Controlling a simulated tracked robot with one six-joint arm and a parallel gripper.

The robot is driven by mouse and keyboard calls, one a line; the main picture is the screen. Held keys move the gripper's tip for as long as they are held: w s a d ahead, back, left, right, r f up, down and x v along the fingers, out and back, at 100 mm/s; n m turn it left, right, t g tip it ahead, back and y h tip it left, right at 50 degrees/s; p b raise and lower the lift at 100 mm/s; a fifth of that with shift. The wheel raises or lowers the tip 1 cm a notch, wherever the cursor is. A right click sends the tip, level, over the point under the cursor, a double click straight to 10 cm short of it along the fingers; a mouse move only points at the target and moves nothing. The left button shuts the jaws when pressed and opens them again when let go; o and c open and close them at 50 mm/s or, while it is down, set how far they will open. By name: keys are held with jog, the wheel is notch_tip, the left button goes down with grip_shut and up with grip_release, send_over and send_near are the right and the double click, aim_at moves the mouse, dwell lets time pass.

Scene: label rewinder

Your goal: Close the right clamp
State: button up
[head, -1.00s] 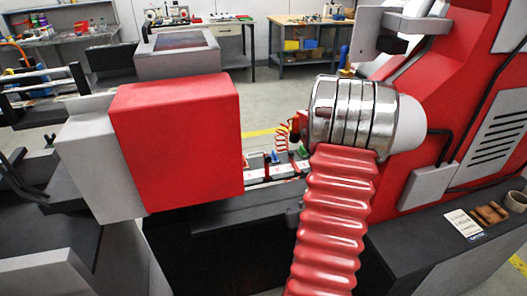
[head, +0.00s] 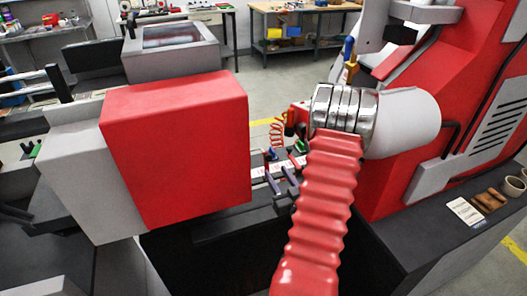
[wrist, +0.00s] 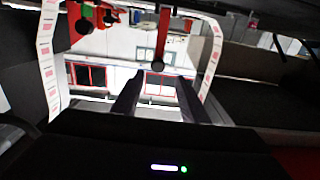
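In the wrist view my gripper (wrist: 160,88) is open, with its two dark fingers apart and nothing between them. A red lever (wrist: 163,35) with a round dark end appears beyond the fingertips, apart from them. A red part with a green knob (wrist: 87,13) is at the upper left. I cannot tell for certain which of these is the right clamp, or whether it is open. A strip of labels (wrist: 48,60) curves down the left side, and another stretch (wrist: 210,65) down the right. In the head view the label bed (head: 264,171) is partly hidden behind the red housing and my arm.
The large red housing (head: 175,150) stands left of the label bed. The red machine body (head: 400,185) is at the right. A dark ledge (head: 440,235) there holds a white card (head: 465,212) and cups. Benches (head: 300,20) stand far behind.

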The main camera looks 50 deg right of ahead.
jog(key=shift+s+d, duration=0.1)
jog(key=shift+d, duration=0.1)
send_over(268, 167)
jog(key=w, duration=0.2)
jog(key=shift+w+d, duration=0.2)
jog(key=shift+d, duration=0.25)
dwell(0.3)
grip_shut()
dwell(0.5)
